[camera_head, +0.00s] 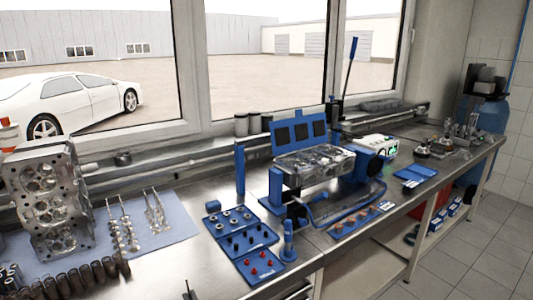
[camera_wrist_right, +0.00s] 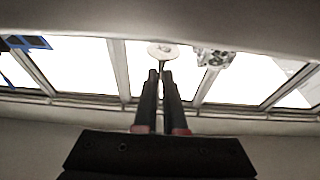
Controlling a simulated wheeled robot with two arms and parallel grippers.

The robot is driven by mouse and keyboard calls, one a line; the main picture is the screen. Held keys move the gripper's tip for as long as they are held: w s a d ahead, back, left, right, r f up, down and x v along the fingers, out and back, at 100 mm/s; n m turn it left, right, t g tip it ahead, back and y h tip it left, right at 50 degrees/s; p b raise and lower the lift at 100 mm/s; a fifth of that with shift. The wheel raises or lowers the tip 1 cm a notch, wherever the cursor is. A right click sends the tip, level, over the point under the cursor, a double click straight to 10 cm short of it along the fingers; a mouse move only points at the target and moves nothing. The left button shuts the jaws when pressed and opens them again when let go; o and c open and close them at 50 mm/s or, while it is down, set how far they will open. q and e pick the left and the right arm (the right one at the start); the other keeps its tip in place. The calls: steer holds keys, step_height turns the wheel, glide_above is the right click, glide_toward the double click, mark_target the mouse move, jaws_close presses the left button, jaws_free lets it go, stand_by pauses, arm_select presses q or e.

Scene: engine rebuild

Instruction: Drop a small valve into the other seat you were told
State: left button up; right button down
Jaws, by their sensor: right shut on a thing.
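My right gripper (camera_wrist_right: 160,78) shows in the right wrist view, its two dark fingers close together. They are shut on a small valve (camera_wrist_right: 160,49), held by its thin stem with its pale round head beyond the fingertips. In the head view a metal cylinder head (camera_head: 315,160) sits in a blue fixture at the middle of the bench. Its individual seats are too small to tell apart. Another bare cylinder head (camera_head: 52,205) stands upright at the left. My left gripper is not in view.
Several valves (camera_head: 122,226) lie on a pale blue mat (camera_head: 178,226) at the left, near dark springs (camera_head: 75,280). Blue trays (camera_head: 240,240) with small parts lie in front of the fixture. Windows run behind the bench. Bare bench shows at front left.

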step_height(320, 180, up, 7)
steer(key=p, duration=0.1)
steer(key=shift+p, duration=0.3)
stand_by(0.4)
steer(key=s+d+r+p, duration=0.3)
steer(key=s+d+r, duration=0.2)
steer(key=s+r, duration=0.3)
steer(key=shift+s+d+r+p, duration=0.15)
steer(key=shift+d+r+p, duration=0.15)
steer(key=shift+r+p, duration=0.15)
steer(key=shift+r, duration=0.1)
